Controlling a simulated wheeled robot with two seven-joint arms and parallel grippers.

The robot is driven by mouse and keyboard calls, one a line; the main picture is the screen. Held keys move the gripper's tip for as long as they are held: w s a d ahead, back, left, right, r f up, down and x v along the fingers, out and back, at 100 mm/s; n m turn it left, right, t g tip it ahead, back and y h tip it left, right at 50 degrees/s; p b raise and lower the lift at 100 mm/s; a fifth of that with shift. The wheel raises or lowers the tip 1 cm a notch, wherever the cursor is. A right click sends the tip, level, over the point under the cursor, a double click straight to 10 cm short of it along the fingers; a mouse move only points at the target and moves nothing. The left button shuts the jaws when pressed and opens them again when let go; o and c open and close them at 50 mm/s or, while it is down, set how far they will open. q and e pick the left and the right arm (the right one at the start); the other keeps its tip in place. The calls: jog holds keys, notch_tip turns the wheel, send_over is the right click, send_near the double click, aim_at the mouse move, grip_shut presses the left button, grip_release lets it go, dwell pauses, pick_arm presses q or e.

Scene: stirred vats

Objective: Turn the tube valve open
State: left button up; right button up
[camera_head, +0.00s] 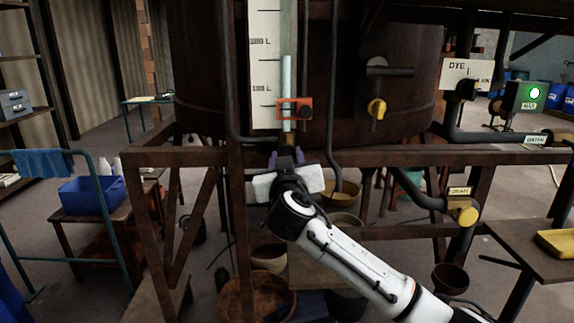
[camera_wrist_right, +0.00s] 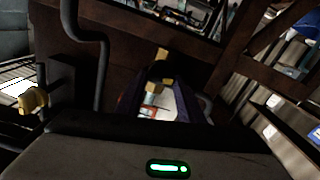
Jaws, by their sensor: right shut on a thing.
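The sight tube (camera_head: 287,75) is a pale upright tube in front of a white litre scale (camera_head: 264,75) on the brown vat. A red slider (camera_head: 293,109) sits around it. My right gripper (camera_head: 286,158) is at the tube's lower end, over the dark frame beam. Its purple fingers are shut on the tube valve, which they mostly hide in the head view. In the right wrist view, a small brass-coloured piece of the tube valve (camera_wrist_right: 153,90) shows between the fingers. Its exact turn angle cannot be told. My left gripper is not in view.
A yellow-handled tap (camera_head: 377,109) and dark pipes are on the vat to the right. A yellow valve (camera_head: 467,214) is lower right. The frame beam (camera_head: 390,157) runs across, with bowls on the floor below. A blue crate (camera_head: 92,195) stands left.

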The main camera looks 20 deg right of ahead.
jog(key=shift+w+a+f+n+p, duration=0.15)
jog(key=shift+n+p, duration=0.6)
jog(key=shift+n, duration=3.15)
jog(key=shift+s+a+f+n+p, duration=0.15)
jog(key=shift+n+p, duration=0.6)
jog(key=shift+n, duration=3.15)
jog(key=shift+w+d, duration=0.1)
jog(key=o, duration=1.1)
jog(key=shift+c, duration=0.2)
jog(key=b+v, duration=0.1)
jog(key=v, duration=0.9)
